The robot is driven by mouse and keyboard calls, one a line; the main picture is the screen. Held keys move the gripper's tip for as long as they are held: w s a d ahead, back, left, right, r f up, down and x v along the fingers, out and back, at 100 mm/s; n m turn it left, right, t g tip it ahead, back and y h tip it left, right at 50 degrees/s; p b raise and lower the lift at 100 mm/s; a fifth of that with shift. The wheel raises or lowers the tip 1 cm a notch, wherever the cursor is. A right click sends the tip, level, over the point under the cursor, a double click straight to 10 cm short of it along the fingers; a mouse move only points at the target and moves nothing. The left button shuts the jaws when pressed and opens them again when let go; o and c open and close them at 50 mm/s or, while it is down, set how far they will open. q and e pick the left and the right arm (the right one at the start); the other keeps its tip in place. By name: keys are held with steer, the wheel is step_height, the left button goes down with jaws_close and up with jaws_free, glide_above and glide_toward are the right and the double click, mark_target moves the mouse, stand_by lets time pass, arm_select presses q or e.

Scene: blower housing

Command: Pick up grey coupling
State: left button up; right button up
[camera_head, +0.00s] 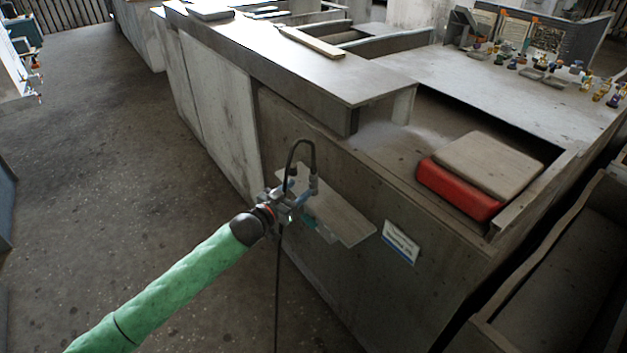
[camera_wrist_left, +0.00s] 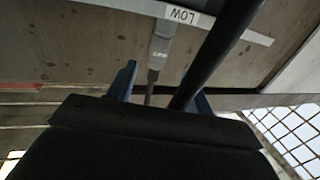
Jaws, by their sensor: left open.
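My left gripper (camera_head: 297,207) is in front of the side panel of the grey bench, by a small ledge (camera_head: 345,222). In the left wrist view its two blue fingers (camera_wrist_left: 163,85) stand apart. A grey block-shaped fitting (camera_wrist_left: 161,46) with a thin stem, apparently the grey coupling, lies ahead between the fingers' lines, not visibly gripped. A thick black hose (camera_wrist_left: 222,45) crosses in front of the right finger. In the head view the hose loop (camera_head: 301,143) rises above the gripper. The coupling cannot be made out clearly there. My right gripper is not in view.
A grey bar with a "LOW" label (camera_wrist_left: 182,15) runs behind the fitting. A red box with a wooden board (camera_head: 455,190) sits on the bench at the right. A white-and-blue sign (camera_head: 401,242) is on the side panel. The floor (camera_head: 130,150) at the left is clear.

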mark_target(310, 183)
arm_select(q)
steer(key=x, duration=0.4)
steer(key=p+x, duration=0.1)
steer(key=x, duration=0.1)
steer(key=shift+w+d+f, duration=0.1)
steer(key=shift+d+f, duration=0.2)
steer(key=shift+f, duration=0.1)
steer(key=shift+w+d+f, duration=0.1)
steer(key=shift+w+d, duration=0.1)
steer(key=shift+w, duration=0.05)
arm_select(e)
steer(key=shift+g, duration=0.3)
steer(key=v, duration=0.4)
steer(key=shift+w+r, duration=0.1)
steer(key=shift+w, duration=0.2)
